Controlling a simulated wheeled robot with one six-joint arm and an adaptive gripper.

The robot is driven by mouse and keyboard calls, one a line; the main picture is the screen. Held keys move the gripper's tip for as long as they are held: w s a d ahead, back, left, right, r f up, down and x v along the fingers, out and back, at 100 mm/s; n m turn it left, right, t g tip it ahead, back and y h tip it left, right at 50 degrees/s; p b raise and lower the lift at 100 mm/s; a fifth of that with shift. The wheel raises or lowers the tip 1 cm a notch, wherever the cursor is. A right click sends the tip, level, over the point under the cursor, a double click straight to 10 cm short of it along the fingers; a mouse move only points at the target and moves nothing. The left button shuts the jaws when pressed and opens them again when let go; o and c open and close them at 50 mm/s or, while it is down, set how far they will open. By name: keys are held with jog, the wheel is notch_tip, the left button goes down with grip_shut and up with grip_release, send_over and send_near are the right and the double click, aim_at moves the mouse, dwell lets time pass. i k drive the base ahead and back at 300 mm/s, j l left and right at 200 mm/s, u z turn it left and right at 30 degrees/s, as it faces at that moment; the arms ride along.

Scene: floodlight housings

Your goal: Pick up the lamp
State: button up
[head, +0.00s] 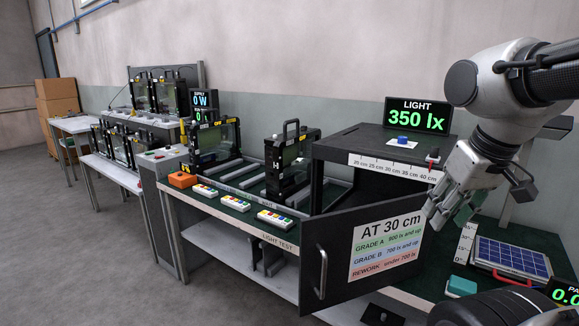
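Lamps here are black floodlight housings with carrying handles. The nearest lamp (287,168), marked H, stands upright on the grey rails of the bench, left of the dark test box. A second lamp (215,143) with a pale greenish panel stands farther left on the rails. More lamps stand on the back benches, such as one pair (157,93). I cannot tell which lamp the task means. My gripper (452,213) is at the right, in front of the test box and beside its open door, well apart from these lamps. Its fingers look spread, with nothing seen between them.
The test box (372,140) has its door (365,250) swung open toward the front; its inside is mostly hidden. A LIGHT display (416,116) reads 350 lx. Button panels (276,220), an orange block (182,180) and a solar panel (511,257) lie on the bench. Floor at left is clear.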

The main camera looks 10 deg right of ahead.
aim_at(288, 154)
jog(key=j+u, duration=0.25)
jog(key=u, duration=0.15)
jog(key=i+j+u, duration=0.1)
jog(key=j+u, duration=0.15)
jog(key=u, duration=0.15)
jog(key=i+j+u, duration=0.1)
jog(key=i+j, duration=0.85)
jog(key=i, duration=0.15)
jog(key=i+z, duration=0.5)
jog(key=i+j+z, duration=0.1)
jog(key=i+z, duration=0.2)
jog(key=z, duration=0.15)
jog(key=i+j+z, duration=0.3)
jog(key=z, duration=0.2)
jog(key=i+j+z, duration=0.2)
jog(key=i+z, duration=0.15)
jog(key=z, duration=0.15)
jog(key=i+j+z, duration=0.3)
jog(key=z, duration=0.15)
